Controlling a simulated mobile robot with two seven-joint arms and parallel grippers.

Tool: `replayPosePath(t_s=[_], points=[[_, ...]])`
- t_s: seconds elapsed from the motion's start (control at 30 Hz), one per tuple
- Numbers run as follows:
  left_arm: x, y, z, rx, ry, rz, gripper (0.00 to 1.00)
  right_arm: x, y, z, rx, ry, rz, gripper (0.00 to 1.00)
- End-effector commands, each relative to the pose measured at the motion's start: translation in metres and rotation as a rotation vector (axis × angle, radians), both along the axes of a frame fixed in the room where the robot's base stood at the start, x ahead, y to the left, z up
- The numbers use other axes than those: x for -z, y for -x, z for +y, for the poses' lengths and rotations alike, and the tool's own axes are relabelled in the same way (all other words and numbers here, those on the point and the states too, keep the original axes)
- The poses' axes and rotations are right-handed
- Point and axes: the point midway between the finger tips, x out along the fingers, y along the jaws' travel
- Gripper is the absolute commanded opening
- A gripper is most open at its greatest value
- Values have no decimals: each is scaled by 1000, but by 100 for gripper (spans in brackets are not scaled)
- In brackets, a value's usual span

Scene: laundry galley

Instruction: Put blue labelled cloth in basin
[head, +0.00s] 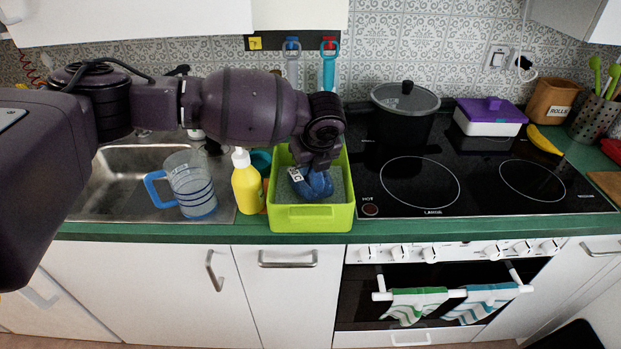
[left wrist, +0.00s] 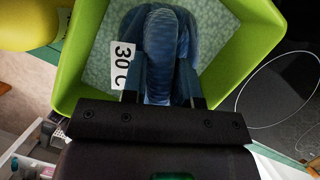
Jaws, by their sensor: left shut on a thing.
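The blue cloth (head: 316,185) is bunched up, and its white label reading "30 C" (left wrist: 123,66) shows in the left wrist view. My left gripper (head: 314,168) points down and is shut on the blue cloth (left wrist: 161,50). The cloth is within the rim of the lime green basin (head: 312,218), which stands on the green counter. The basin's green wall (left wrist: 240,67) surrounds the cloth in the left wrist view. Pale speckled contents or water show in the basin. I cannot tell whether the cloth touches them. My right gripper is not in view.
A yellow bottle (head: 246,186) stands just left of the basin. A clear jug with a blue handle (head: 190,186) stands at the sink (head: 118,190). To the right are a black hob (head: 450,195), a black pot (head: 403,122) and a purple-lidded box (head: 490,117).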

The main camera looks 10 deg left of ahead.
Motion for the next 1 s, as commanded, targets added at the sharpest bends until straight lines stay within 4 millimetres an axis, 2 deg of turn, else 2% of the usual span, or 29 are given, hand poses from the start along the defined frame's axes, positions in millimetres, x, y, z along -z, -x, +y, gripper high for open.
replayPosePath(t_s=[0.1, 0.23, 0.63, 0.67, 0.8, 1.0], points=[[22, 0, 0, -1, 0, 4, 3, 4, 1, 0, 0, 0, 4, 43], [40, 0, 0, 1, 0, 2, 3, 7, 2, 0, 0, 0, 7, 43], [45, 0, 0, -1, 0, 1, 3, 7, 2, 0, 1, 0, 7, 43], [45, 0, 0, -1, 0, 1, 32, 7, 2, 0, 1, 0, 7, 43], [45, 0, 0, 0, 1, 1, 53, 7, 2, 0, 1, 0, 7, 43], [45, 0, 0, 0, 1, 1, 53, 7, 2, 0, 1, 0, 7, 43]])
